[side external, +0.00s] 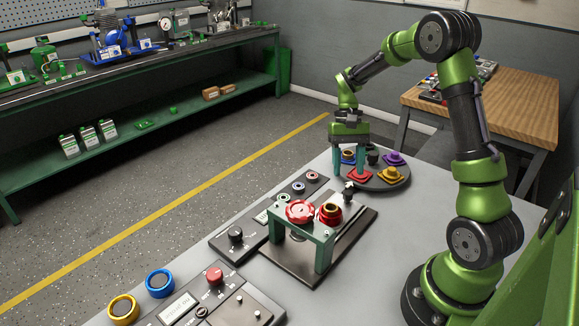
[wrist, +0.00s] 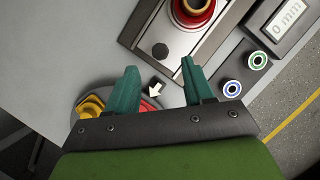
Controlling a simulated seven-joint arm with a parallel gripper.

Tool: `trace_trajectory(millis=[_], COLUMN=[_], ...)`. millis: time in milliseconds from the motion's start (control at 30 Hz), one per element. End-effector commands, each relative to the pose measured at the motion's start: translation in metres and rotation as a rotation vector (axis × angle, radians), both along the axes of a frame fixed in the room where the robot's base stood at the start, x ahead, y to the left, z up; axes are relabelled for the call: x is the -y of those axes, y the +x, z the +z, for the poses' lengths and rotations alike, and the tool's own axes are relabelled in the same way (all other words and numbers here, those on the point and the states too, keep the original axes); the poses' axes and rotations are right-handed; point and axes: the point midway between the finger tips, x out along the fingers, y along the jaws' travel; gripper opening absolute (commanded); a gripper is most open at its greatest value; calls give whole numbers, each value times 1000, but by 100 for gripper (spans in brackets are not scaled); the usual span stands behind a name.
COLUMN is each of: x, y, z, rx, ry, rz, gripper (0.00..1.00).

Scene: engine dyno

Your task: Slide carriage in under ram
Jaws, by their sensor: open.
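A small press stands on a dark base plate (side external: 285,262). A black knob (side external: 348,193) stands at the near-turntable end of the slide, also in the wrist view (wrist: 160,50). My gripper (side external: 350,174) is open and empty, fingers down, above the turntable edge, apart from the knob.
A round turntable (side external: 398,182) holds red, blue, yellow and purple pieces close to my fingers. A control panel (side external: 235,238) with a dial and ringed buttons runs along the press. A second panel (side external: 210,305) and blue and yellow rings are in front. Bare table lies right of the press.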

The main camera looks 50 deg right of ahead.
Motion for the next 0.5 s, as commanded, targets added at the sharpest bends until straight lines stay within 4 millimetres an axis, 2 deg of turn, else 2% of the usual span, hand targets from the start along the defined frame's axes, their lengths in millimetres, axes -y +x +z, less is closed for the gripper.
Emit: trace_trajectory(millis=[33, 200, 333, 500], x=[-4, -11, -15, -17], y=[-4, -11, -15, -16], z=[-10, -37, -50, -56], rx=[-4, -3, -2, 1], ry=[3, 2, 1, 0], rz=[-1, 1, -1, 0], gripper=[52, 52, 52, 52])
